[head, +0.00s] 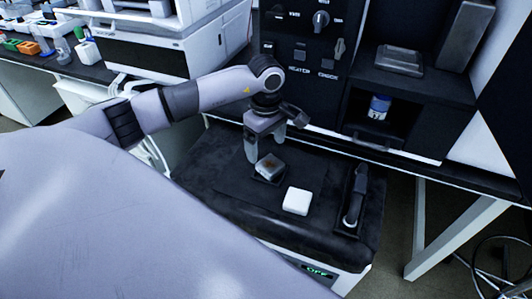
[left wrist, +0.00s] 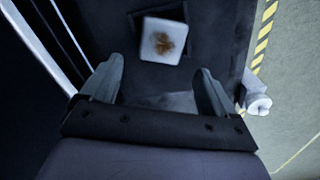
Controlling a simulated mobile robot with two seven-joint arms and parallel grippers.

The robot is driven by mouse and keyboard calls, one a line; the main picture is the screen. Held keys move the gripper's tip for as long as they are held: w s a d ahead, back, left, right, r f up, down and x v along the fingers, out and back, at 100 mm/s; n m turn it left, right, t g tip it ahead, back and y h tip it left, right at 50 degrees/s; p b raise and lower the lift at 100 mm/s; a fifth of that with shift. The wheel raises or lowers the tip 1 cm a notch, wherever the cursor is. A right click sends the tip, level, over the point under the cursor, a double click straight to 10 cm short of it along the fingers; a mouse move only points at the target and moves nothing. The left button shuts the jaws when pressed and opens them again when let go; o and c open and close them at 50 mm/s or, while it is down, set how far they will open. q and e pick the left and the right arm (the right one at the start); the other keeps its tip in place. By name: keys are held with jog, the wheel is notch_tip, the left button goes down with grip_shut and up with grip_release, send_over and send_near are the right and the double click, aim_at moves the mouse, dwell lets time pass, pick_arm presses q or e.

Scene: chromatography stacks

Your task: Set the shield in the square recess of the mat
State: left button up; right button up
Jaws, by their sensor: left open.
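A pale square piece with a rusty-brown mark (head: 270,163), apparently the shield, lies under my left gripper (head: 266,146). It sits slightly turned at a dark square that looks like the recess (left wrist: 183,14) of the dark mat (head: 222,178). I cannot tell whether it is seated or resting on the rim. In the left wrist view the marked piece (left wrist: 161,41) lies beyond and between the fingertips (left wrist: 160,66). My left gripper is open and empty, with its fingers pointing down. My right gripper is not in view.
A plain white block (head: 297,202) lies to the right of the marked piece. A dark control panel (head: 302,50) rises behind, and an open shelf holds a blue-white jar (head: 379,107).

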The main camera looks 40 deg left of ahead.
aim_at(265, 161)
pick_arm(q)
notch_tip(265, 161, up, 8)
jog(key=shift+f, duration=0.25)
jog(key=shift+s+f, duration=0.1)
jog(key=shift+s, duration=0.05)
dwell(0.4)
